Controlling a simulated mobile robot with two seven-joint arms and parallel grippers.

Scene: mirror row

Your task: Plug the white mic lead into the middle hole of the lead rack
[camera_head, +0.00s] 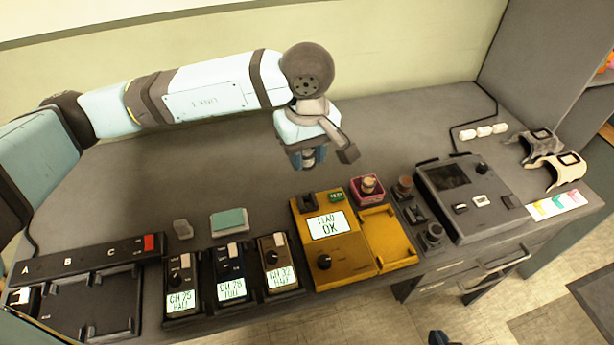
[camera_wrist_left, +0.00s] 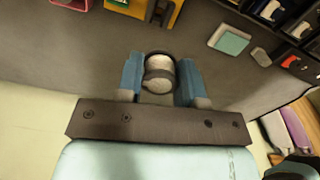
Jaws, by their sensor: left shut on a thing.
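My left gripper (camera_head: 309,158) hangs above the rear middle of the grey desk, blue fingers pointing down. In the left wrist view its fingers (camera_wrist_left: 160,80) are closed on both sides of a short, round, pale grey-white piece (camera_wrist_left: 159,75) with a dark band and rim. It looks like a lead's plug, but I cannot be sure it is the white mic lead. No cable shows from it. I cannot pick out the lead rack with certainty; a row of small dark fittings (camera_head: 433,236) stands right of the yellow tester. My right gripper is not in view.
A yellow tester (camera_head: 347,278) reading "LEAD OK" stands at the front middle, beside a pink holder (camera_head: 367,192). Several channel packs (camera_head: 231,273) and a black dock (camera_head: 123,306) line the front left. A dark console (camera_head: 466,195) is at right.

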